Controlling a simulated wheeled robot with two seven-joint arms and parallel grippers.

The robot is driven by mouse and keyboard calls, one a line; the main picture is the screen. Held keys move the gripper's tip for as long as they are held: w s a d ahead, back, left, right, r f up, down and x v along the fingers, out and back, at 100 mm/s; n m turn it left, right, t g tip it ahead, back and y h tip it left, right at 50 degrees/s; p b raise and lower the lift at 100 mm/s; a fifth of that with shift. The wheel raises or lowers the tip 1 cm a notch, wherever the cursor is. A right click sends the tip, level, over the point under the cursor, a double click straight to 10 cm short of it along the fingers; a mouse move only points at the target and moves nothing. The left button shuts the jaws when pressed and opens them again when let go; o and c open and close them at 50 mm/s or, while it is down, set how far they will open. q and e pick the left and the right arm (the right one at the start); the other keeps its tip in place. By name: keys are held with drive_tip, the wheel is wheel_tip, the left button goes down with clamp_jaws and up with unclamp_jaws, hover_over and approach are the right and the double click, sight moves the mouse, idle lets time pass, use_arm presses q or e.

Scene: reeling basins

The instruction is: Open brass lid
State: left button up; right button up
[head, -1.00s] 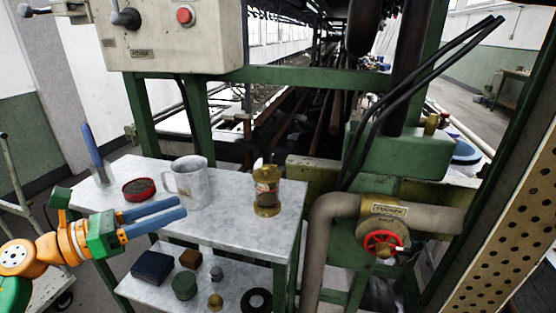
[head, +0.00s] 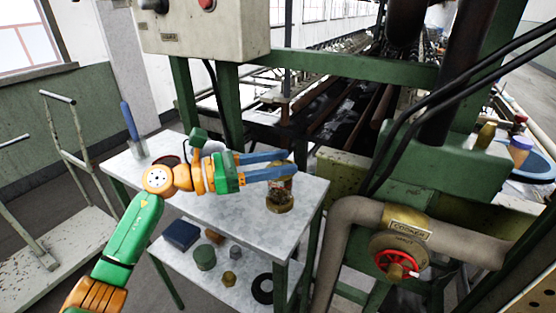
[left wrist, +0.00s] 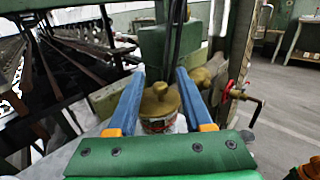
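A small jar with a brass base (head: 279,203) stands on the right part of the small marble-topped table. Its top is largely hidden behind my fingers in the head view. In the left wrist view, its domed brass lid (left wrist: 158,101) with a knob shows between my fingers, above a pale labelled body (left wrist: 160,126). My left gripper (head: 290,164) is open with its two blue fingers at the height of the jar's top. The left wrist view shows the fingers (left wrist: 158,72) on either side of the lid; whether they touch it cannot be told. My right gripper is out of view.
A grey mug (head: 208,147) is mostly hidden behind my left gripper. A blue-handled tool (head: 130,122) stands at the table's left end. Pipework with a red valve wheel (head: 396,264) is to the right. Several small items lie on the lower shelf.

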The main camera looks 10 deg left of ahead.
use_arm(q)
clamp_jaws()
idle(1.2)
